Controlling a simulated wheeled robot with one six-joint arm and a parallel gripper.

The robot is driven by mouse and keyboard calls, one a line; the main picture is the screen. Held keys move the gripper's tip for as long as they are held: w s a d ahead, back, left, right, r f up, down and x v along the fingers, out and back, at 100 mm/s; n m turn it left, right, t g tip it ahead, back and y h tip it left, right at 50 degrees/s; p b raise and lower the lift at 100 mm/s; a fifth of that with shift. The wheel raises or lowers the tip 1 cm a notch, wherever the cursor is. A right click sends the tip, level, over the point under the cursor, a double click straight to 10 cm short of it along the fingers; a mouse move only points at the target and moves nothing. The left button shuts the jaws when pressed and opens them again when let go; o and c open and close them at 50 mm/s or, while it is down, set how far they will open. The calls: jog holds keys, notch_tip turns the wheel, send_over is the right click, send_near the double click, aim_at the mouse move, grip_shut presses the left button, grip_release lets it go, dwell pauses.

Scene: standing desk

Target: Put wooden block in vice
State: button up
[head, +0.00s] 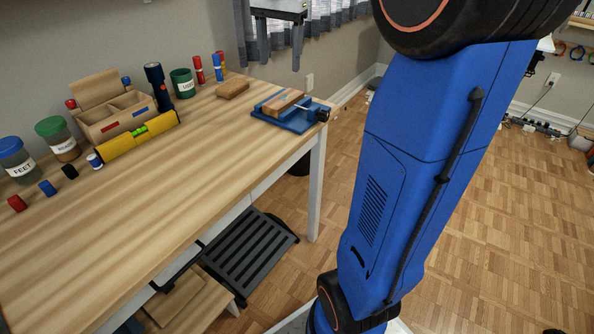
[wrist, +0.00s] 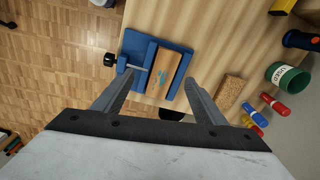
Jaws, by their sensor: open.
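The blue vice (head: 296,122) stands at the right end of the desk, and it also shows in the wrist view (wrist: 133,42). The wooden block (head: 282,102) sits in the vice, with blue jaw parts along its sides. In the wrist view the block (wrist: 166,72) has a bluish mark on top. I cannot tell whether the jaws press on it. My gripper (wrist: 159,78) is open and empty, fingers pointing down. In the head view my gripper (head: 280,66) is up behind the vice, apart from the block.
A brown cork-like block (head: 232,90) lies left of the vice. Behind it are a green cup (head: 182,84), a dark flashlight (head: 158,88) and red and blue markers (head: 199,70). A wooden organizer (head: 115,115), yellow level (head: 138,136) and jars (head: 58,139) stand farther left. The desk's front is clear.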

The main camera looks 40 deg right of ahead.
jog(key=s+a+f+n+t, duration=0.1)
jog(key=s+a+f+n, duration=0.3)
jog(key=s+f, duration=0.2)
jog(key=s+a+f+n+t, duration=0.1)
jog(key=s+a+f+n, duration=0.3)
jog(key=s, duration=0.7)
jog(key=s+a+f+n+t, duration=0.2)
jog(key=s+a+f+n, duration=0.2)
jog(key=s+f, duration=0.4)
jog(key=shift+s+a, duration=0.3)
jog(key=shift+s, duration=0.4)
